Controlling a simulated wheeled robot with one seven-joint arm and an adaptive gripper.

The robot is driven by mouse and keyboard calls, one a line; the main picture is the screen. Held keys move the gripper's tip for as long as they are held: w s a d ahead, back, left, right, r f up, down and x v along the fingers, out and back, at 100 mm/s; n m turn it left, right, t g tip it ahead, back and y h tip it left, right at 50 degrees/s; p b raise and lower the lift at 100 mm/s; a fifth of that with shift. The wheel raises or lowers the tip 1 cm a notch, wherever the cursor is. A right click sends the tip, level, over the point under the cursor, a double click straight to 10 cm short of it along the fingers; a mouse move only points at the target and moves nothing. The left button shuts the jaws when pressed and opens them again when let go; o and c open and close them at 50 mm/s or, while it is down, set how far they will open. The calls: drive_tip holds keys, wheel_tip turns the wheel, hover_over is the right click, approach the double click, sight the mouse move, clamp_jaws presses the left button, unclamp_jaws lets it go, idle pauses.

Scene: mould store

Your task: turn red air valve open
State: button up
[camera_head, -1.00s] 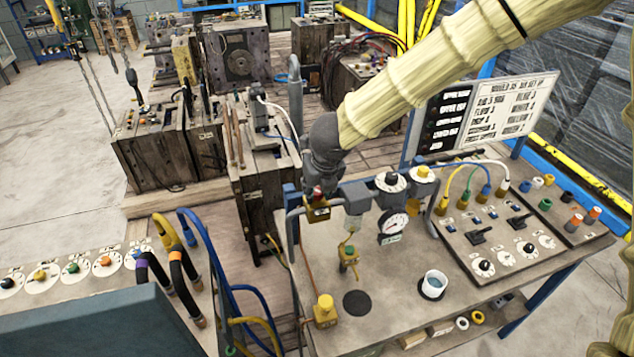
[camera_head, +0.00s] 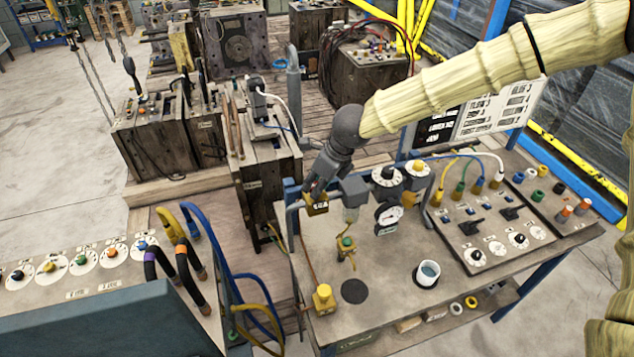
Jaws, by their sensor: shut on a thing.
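The air valve has a yellow body (camera_head: 317,207) with a small dark label, at the left end of the pipe run along the bench's back edge. My gripper (camera_head: 317,190) reaches down onto its top from the upper right, tilted, with its fingers closed there. The valve's red handle is hidden behind the fingers, so its angle cannot be told. My pale-sleeved arm comes in from the upper right.
A filter bowl, a round gauge (camera_head: 388,217) and dark knobs stand close right of the valve. The bench (camera_head: 400,265) holds a cup (camera_head: 428,272), a green-topped fitting (camera_head: 346,245) and a yellow block (camera_head: 323,299). A grey riser pipe (camera_head: 293,90) stands behind.

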drive_tip(key=shift+n, duration=0.6)
drive_tip(key=o, duration=1)
drive_tip(key=shift+d, duration=0.1)
drive_tip(key=shift+r, duration=0.1)
drive_tip(key=v, duration=1.1)
drive_tip(key=shift+w+d+r, duration=0.15)
drive_tip(key=shift+d+r, duration=0.05)
drive_tip(key=shift+r, duration=0.15)
